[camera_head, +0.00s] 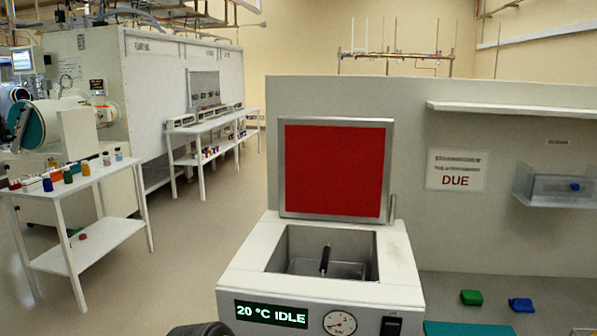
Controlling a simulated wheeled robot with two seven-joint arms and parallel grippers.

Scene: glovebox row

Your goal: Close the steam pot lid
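The steam pot (250,268) is a white box with a square open well in its top. Its lid (335,170) stands upright at the back edge, fully open, with a red inner face and a grey metal frame. A black handle (325,260) stands up inside the well, above a grey metal bottom. The front panel has a display (271,314) reading "20 °C IDLE", a round gauge (340,322) and a black switch (391,326). Neither gripper can be made out. A dark rounded shape, probably part of my arm, shows at the bottom edge, left of the pot.
A green block (471,297), a blue block (521,305) and a teal mat (470,329) lie on the bench right of the pot. A panel (420,110) with a shelf (520,108) rises behind. Floor is open at left, before a white table (105,177) with small bottles.

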